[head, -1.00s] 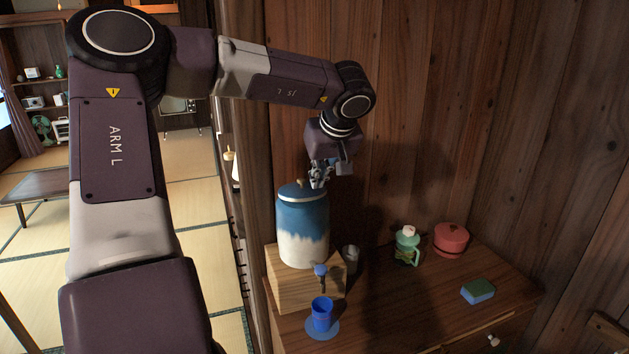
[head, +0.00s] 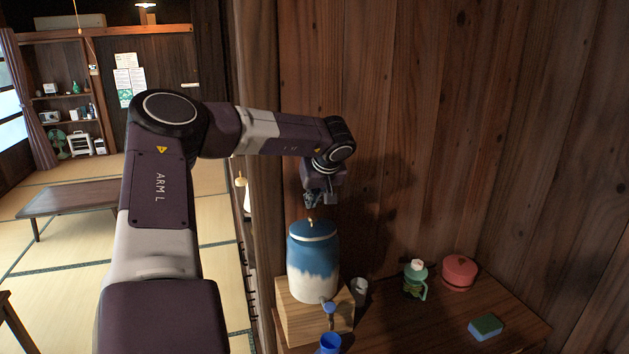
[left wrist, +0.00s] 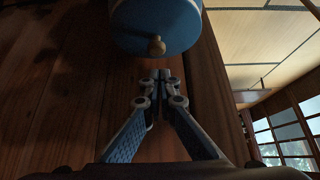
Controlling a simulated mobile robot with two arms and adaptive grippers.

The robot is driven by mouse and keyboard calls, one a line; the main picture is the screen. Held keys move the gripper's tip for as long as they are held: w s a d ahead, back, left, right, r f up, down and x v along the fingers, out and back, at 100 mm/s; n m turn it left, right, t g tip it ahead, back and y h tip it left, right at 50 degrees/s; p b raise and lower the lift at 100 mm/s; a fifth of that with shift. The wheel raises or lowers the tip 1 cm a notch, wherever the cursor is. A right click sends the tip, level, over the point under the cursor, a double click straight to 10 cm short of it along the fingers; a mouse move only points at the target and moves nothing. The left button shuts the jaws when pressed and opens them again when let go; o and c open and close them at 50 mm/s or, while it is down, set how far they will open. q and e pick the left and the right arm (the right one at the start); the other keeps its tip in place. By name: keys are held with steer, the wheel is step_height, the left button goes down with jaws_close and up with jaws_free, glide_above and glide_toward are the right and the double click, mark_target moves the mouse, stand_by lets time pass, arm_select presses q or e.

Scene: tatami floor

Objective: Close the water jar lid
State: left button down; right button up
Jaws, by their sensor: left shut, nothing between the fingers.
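The water jar (head: 313,275) is blue above and white below and stands upright on a wooden block. Its blue lid (head: 300,232), with a small knob, sits on the jar's top; it also shows in the left wrist view (left wrist: 150,22), with the knob (left wrist: 157,46) towards my fingers. I cannot tell whether the lid is fully seated. My left gripper (head: 313,207) is just above the lid and knob, pointing down. Its fingers are shut and empty in the left wrist view (left wrist: 160,76), apart from the knob. My right gripper is not in view.
The wooden block (head: 296,322) stands on a wooden cabinet (head: 400,330). A blue cup (head: 330,343) is below the jar's tap (head: 329,308). A grey cup (head: 360,291), green teapot-like jug (head: 415,281), red pot (head: 459,272) and sponge (head: 485,327) stand to the right. Wooden walls are close behind.

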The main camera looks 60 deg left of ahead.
mark_target(313, 219)
arm_select(q)
steer(key=shift+s+d+f+p, duration=0.1)
steer(key=shift+d+f+p, duration=0.1)
steer(key=shift+f, duration=0.3)
steer(key=shift+d+f+p, duration=0.15)
steer(key=shift+d+f, duration=0.05)
steer(key=shift+f, duration=0.45)
steer(key=shift+f, duration=0.1)
steer(key=f+b, duration=0.1)
steer(key=b, duration=0.3)
steer(key=shift+d+y, duration=0.35)
steer(key=shift+y, duration=0.05)
steer(key=shift+s+d+f+b, duration=0.2)
steer(key=shift+d+b, duration=0.1)
steer(key=shift+b, duration=0.65)
